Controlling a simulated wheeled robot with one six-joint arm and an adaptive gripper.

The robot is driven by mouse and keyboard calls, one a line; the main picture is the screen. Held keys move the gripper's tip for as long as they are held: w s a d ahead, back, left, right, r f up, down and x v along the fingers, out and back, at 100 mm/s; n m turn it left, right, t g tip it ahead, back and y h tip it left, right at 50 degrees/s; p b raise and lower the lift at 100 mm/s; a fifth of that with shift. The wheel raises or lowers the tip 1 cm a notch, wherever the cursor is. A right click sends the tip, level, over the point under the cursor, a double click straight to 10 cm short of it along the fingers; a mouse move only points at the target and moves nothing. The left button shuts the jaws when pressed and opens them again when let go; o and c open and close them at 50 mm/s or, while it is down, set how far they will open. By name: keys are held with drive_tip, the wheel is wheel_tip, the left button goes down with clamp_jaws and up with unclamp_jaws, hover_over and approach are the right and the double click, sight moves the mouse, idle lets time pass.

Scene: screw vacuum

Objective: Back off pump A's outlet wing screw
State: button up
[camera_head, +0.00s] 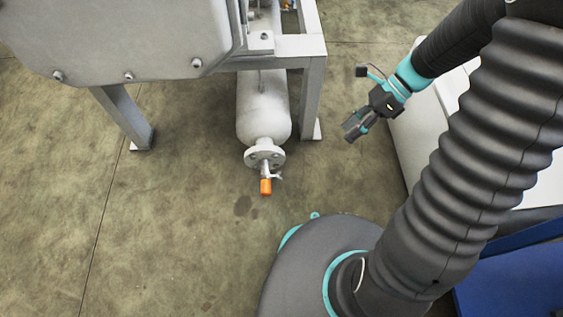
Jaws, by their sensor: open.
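A pale grey cylindrical vessel (263,105) hangs under a metal frame in the upper middle of the head view. A bolted flange (265,157) closes its lower end. A small metal fitting with a wing-like side piece (276,176) sticks out of the flange and ends in an orange tip (265,187). I cannot tell whether this is pump A's outlet wing screw; no label is readable. My gripper (351,132) is open and empty, to the right of the flange and apart from it, pointing down and left.
The metal frame (311,95) has legs on both sides of the vessel. A large grey housing (120,38) fills the upper left. A white cabinet (408,142) stands behind my arm, with a blue object (515,280) at lower right. The concrete floor is clear at lower left.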

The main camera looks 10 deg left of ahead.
wheel_tip(320, 180, down, 15)
drive_tip(key=w+a+m+g+y+b, duration=0.25)
drive_tip(key=m+y, duration=0.25)
drive_tip(key=m, duration=0.6)
drive_tip(key=m+t+y, duration=0.3)
drive_tip(key=m+y, duration=0.2)
drive_tip(key=m, duration=0.5)
approach(280, 174)
drive_tip(key=x, duration=1)
drive_tip(key=shift+f+b, duration=0.15)
drive_tip(key=shift+b, duration=0.15)
drive_tip(key=shift+c, duration=0.3)
clamp_jaws()
